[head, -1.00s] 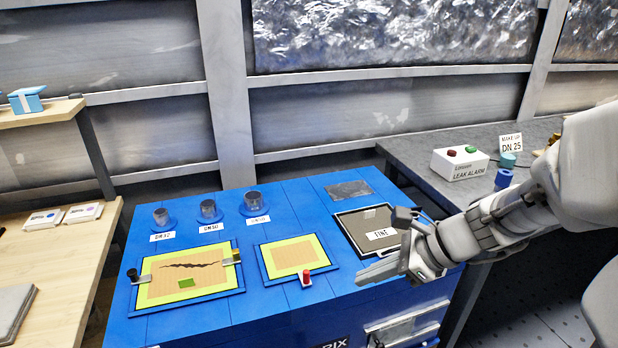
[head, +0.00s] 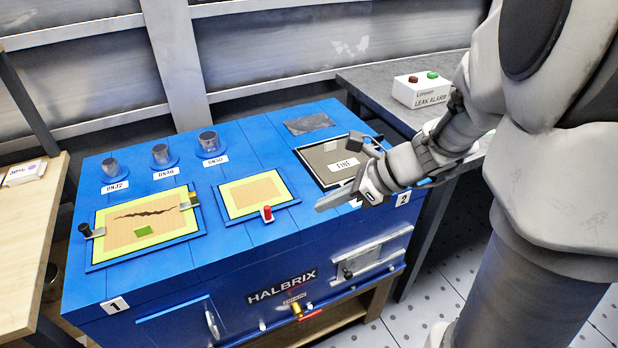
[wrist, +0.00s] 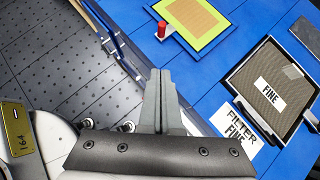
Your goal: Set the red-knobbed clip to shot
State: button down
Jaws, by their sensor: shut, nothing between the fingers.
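The red-knobbed clip (head: 267,213) sits at the front right edge of the smaller framed yellow-green panel (head: 253,193) on the blue cabinet top. Its red knob stands upright. In the wrist view the red-knobbed clip (wrist: 162,29) is near the top, beyond my fingertips. My gripper (head: 318,207) is right of the clip, apart from it, above the front of the blue cabinet. In the wrist view my gripper (wrist: 158,75) shows its fingers together with nothing between them. I cannot read any clip position marking.
A tray marked FINE (head: 312,161) is behind my gripper. Several grey cups stand at the back. A leak alarm box (head: 420,90) is on the grey bench.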

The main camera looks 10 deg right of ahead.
aim_at(271, 215)
jog(key=b+x, duration=0.1)
jog(key=x, duration=0.2)
jog(key=b+x, duration=0.1)
jog(key=x, duration=0.2)
jog(key=a+r+b+x, duration=0.1)
jog(key=x, duration=0.2)
jog(key=shift+w+a+f, duration=0.1)
jog(key=shift+w+a, duration=0.1)
jog(key=shift+w, duration=0.15)
jog(key=shift+w+a, duration=0.4)
jog(key=shift+a, duration=0.3)
jog(key=shift+w+a, duration=0.2)
jog(key=shift+w, duration=0.6)
jog(key=shift+w+a, duration=0.2)
jog(key=shift+w, duration=0.65)
